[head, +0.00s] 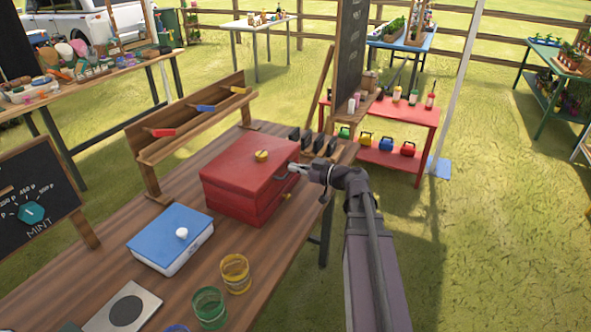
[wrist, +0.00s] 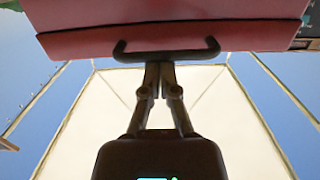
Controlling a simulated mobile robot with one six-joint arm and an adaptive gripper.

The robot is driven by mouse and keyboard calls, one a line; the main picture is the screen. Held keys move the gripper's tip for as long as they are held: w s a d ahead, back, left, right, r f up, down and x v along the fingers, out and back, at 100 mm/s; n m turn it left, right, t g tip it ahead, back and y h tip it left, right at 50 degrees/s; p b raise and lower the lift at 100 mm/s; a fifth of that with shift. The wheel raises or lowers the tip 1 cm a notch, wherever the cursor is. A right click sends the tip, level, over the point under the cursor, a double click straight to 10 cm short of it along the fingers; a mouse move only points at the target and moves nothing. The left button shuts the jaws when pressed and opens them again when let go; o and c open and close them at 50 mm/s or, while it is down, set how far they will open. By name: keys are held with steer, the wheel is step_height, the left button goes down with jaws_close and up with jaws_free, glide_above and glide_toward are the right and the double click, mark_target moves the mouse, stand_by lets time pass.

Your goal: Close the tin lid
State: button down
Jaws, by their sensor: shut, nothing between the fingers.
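A red tin box (head: 248,180) stands on the wooden table, with a yellow knob (head: 261,156) on its top. Its lid lies flat over the body, with a thin seam along the side; whether it is fully shut I cannot tell. A dark handle (head: 285,172) sticks out from the side facing my arm. In the wrist view this handle (wrist: 203,55) runs across below the red wall (wrist: 165,22). My gripper (head: 293,168) is shut and empty, its fingertips (wrist: 159,68) at the middle of the handle. Whether they touch it is unclear.
A blue-lidded white tin (head: 170,240) with a white knob sits left of the red box. Yellow (head: 236,273) and green (head: 209,307) jars stand in front. A wooden rack (head: 190,125) and dark items (head: 312,142) stand behind. Grass lies open to the right.

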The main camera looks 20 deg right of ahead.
steer(key=shift+s+a+f, duration=0.1)
steer(key=shift+s+f, duration=0.25)
steer(key=shift+f, duration=0.15)
steer(key=shift+r, duration=0.15)
step_height(320, 180, up, 5)
steer(key=p, duration=0.5)
steer(key=s+d+f+b, duration=0.5)
steer(key=s+d+b, duration=0.1)
steer(key=shift+d+f, duration=0.2)
steer(key=shift+d, duration=0.1)
steer(key=shift+s, duration=0.15)
stand_by(0.7)
